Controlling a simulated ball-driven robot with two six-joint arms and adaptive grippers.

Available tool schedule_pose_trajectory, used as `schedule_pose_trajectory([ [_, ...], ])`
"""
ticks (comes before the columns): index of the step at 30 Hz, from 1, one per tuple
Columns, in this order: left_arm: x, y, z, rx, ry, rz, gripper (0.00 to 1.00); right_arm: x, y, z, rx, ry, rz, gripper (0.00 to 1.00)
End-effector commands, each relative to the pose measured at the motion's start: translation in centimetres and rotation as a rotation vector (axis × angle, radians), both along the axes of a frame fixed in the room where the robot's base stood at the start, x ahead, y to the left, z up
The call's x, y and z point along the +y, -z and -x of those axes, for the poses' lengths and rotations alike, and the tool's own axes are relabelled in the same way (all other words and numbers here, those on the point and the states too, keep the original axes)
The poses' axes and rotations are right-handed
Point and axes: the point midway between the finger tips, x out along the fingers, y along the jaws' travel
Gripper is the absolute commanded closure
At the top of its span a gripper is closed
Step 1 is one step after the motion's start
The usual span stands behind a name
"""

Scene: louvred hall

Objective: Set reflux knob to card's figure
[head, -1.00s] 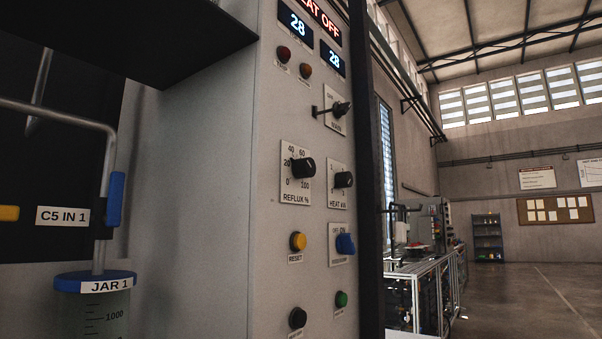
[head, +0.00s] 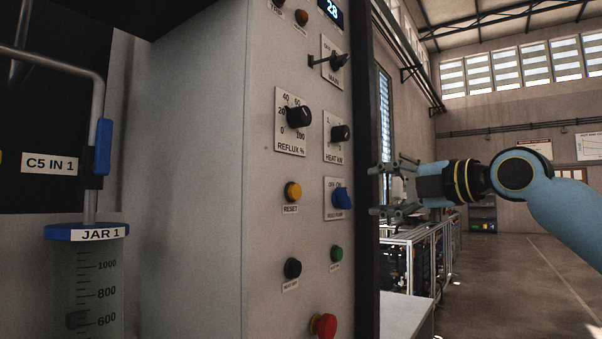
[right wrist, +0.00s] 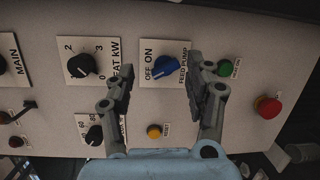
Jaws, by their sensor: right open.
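The black reflux knob (head: 299,116) sits on its white plate marked REFLUX % (head: 290,146) on the grey panel. Its exact setting is too small to read surely. It also shows in the right wrist view (right wrist: 95,134), low and left, its plate partly hidden by my finger. My right gripper (head: 378,190) is open and empty, to the right of the panel in the head view, lower than the knob and apart from it. In the right wrist view its fingers (right wrist: 156,72) spread below and around the feed pump switch (right wrist: 166,66). I see no figure card. My left gripper is out of view.
Near the reflux knob are the heat knob (head: 340,133), main switch (head: 338,62), yellow reset button (head: 292,192) and red button (head: 323,325). A dark post (head: 366,160) edges the panel. Jar 1 (head: 88,280) stands left. Floor at right is open.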

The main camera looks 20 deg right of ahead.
Motion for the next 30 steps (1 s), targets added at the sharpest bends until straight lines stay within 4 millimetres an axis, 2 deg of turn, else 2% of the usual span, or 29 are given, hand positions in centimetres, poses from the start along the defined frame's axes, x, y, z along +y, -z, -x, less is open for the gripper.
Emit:
schedule_pose_trajectory([
  [1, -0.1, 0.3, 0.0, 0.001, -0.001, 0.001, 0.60, 1.7, -3.1, 1.9, -0.075, -0.054, 0.093, 0.46],
  [4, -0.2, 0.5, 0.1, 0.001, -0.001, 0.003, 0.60, 5.0, -7.3, 5.8, -0.205, -0.152, 0.275, 0.46],
  [6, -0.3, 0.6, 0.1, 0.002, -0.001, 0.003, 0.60, 6.8, -9.1, 8.1, -0.277, -0.203, 0.380, 0.46],
  [9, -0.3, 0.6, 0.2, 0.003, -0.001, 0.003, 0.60, 8.5, -10.4, 10.6, -0.346, -0.253, 0.486, 0.46],
  [12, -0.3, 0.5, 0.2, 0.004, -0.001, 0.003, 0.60, 9.4, -11.0, 11.6, -0.381, -0.276, 0.536, 0.46],
  [17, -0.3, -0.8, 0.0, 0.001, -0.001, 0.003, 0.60, 10.2, -11.4, 11.1, -0.390, -0.282, 0.541, 0.46],
  [21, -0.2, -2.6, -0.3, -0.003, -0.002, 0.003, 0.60, 11.5, -11.6, 9.7, -0.388, -0.284, 0.534, 0.46],
  [30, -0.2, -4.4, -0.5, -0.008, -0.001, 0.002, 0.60, 13.9, -11.3, 6.3, -0.387, -0.281, 0.537, 0.46],
])
